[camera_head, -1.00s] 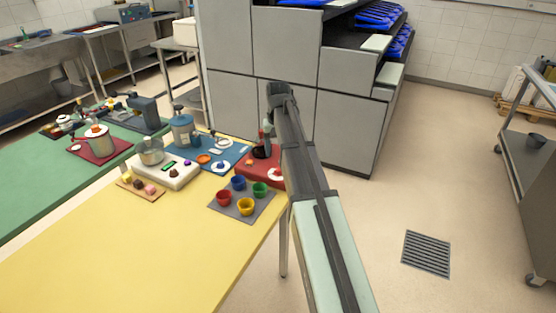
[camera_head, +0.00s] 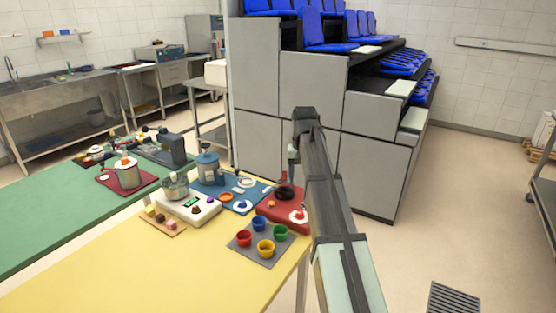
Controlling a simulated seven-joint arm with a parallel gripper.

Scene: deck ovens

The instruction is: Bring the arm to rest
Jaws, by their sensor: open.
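My arm rises from the bottom right of the picture and reaches forward over the right edge of the yellow table (camera_head: 150,275). Its wrist bends down at the far end. My gripper (camera_head: 290,168) hangs there, small and partly hidden by the arm, above the back of a red mat (camera_head: 270,216). I see nothing held in it, and its fingers are hard to make out.
A grey mat (camera_head: 244,254) with several coloured cups lies left of my arm. A white scale (camera_head: 190,210), a blue mat (camera_head: 258,192) and a green table (camera_head: 60,220) are farther left. A large grey stepped unit (camera_head: 370,165) stands behind my arm.

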